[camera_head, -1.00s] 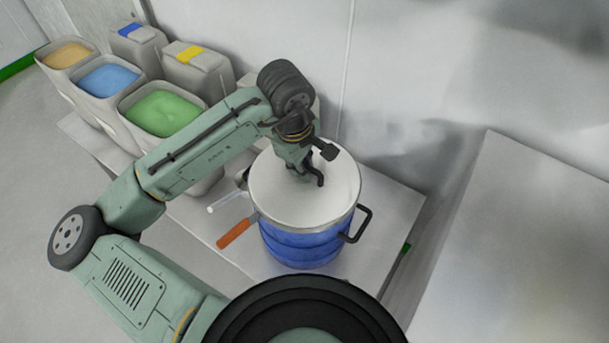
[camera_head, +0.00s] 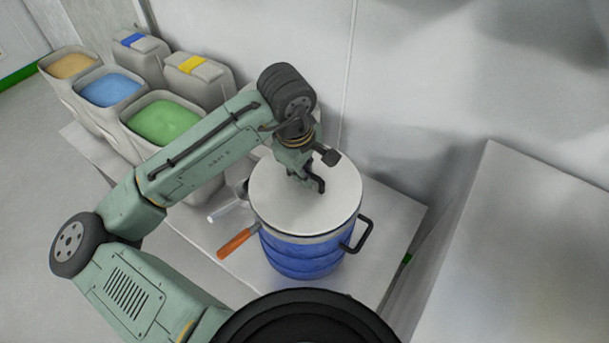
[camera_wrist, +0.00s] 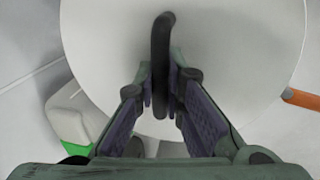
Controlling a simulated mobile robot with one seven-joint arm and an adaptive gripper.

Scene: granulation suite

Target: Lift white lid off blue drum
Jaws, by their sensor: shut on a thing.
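The blue drum (camera_head: 300,260) stands on a light table, with a black side handle on its right. The round white lid (camera_head: 325,205) is above the drum's grey rim and looks slightly raised, though the gap is hard to judge. It fills much of the wrist view (camera_wrist: 235,50). My gripper (camera_head: 311,186) is over the lid's middle, pointing down. In the wrist view, my gripper's fingers (camera_wrist: 162,85) are shut on the lid's black handle (camera_wrist: 162,40), one finger on each side. The drum's inside is hidden under the lid.
An orange-handled tool (camera_head: 237,243) and a pale-handled one (camera_head: 226,210) lie left of the drum. Open bins of green (camera_head: 163,122), blue and orange material and closed containers stand at the back left. A wall is behind; a grey block (camera_head: 520,240) is at right.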

